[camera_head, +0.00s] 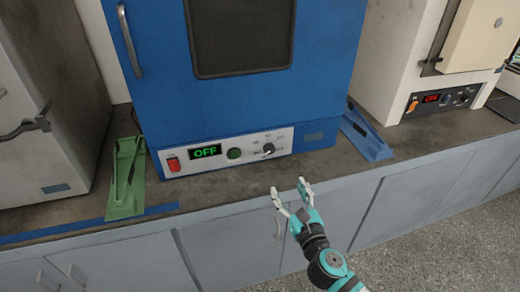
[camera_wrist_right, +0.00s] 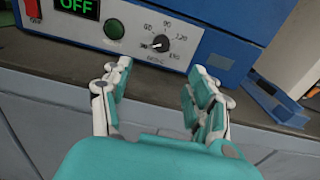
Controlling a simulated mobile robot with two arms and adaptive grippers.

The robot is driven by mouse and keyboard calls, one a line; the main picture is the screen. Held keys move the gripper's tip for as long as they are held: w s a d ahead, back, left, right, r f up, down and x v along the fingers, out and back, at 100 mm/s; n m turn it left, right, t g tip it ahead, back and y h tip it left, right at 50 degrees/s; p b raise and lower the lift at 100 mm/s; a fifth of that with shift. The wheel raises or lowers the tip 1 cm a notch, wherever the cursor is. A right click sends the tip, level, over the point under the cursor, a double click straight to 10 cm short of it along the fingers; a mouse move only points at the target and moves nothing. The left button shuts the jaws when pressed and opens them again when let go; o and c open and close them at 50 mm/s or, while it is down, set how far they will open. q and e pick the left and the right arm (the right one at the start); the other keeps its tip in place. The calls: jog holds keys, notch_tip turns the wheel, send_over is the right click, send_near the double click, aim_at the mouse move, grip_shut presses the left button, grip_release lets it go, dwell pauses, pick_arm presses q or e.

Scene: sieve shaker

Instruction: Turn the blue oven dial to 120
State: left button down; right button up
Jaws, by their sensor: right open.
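The blue oven (camera_head: 220,105) stands on the counter with a pale control panel along its bottom. Its dial (camera_head: 268,149) is a small dark knob with a light pointer, ringed by printed numbers. In the right wrist view the dial (camera_wrist_right: 160,43) shows between and beyond the fingertips, with marks including 60, 90 and 120 around it. The green display (camera_head: 205,151) reads OFF. My right gripper (camera_head: 289,190) is open and empty, in front of the counter edge, below and apart from the dial. It also shows in the right wrist view (camera_wrist_right: 156,75). My left gripper is not in view.
A red switch (camera_head: 173,164) and a green button (camera_head: 234,154) are on the same panel. A green holder (camera_head: 125,178) lies left of the oven, a blue holder (camera_head: 366,135) right. White ovens stand on both sides. The counter strip before the panel is clear.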

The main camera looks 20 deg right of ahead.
send_near(270, 151)
jog(key=w, duration=0.8)
jog(key=shift+w+a+f, duration=0.1)
jog(key=shift+w, duration=0.75)
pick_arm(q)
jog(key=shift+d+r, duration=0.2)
pick_arm(e)
jog(key=c, duration=1.2)
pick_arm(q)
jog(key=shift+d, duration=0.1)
pick_arm(e)
jog(key=shift+o, duration=0.2)
